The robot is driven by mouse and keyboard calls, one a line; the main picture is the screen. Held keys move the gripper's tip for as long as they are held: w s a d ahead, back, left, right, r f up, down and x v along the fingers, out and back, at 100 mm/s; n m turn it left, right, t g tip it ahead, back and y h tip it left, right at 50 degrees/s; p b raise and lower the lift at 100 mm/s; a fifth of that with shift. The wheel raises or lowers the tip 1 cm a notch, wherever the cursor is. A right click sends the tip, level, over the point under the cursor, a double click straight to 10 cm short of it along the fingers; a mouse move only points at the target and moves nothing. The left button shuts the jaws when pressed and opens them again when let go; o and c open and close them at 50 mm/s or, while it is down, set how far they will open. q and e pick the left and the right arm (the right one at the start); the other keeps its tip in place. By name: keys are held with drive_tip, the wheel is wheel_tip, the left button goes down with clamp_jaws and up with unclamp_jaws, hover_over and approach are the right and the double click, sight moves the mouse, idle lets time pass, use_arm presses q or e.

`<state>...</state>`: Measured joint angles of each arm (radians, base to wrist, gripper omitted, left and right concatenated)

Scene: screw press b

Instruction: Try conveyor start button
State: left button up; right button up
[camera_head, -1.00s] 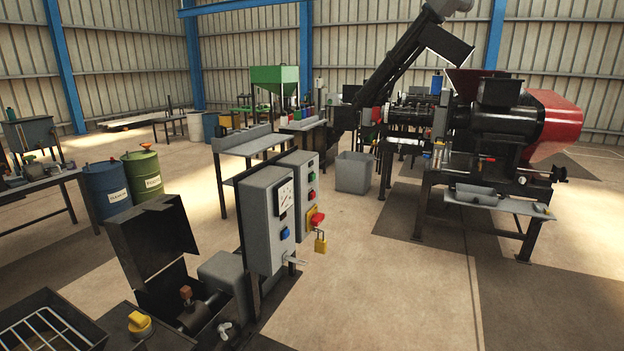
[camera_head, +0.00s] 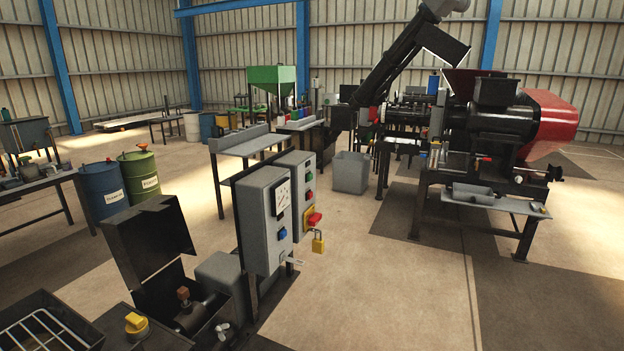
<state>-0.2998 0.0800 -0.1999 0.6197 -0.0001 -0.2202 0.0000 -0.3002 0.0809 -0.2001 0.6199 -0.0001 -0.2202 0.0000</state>
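Two grey control boxes stand on a dark post frame near the middle. The nearer box (camera_head: 262,240) has a white dial gauge (camera_head: 283,196) and a blue button (camera_head: 282,233). The farther box (camera_head: 297,165) has a green button (camera_head: 308,177), a small red button (camera_head: 309,195) and a larger red switch on a yellow plate (camera_head: 314,219). A yellow padlock (camera_head: 318,243) hangs below that switch. I cannot read which button is the conveyor start. Neither of my grippers is in view.
An open black box (camera_head: 150,240) and a yellow knob (camera_head: 136,322) are at the front left. A grey bin (camera_head: 350,172) stands behind the control boxes. The screw press (camera_head: 500,130) is at the right, with an inclined conveyor (camera_head: 400,75) behind. The floor (camera_head: 390,290) front right is clear.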

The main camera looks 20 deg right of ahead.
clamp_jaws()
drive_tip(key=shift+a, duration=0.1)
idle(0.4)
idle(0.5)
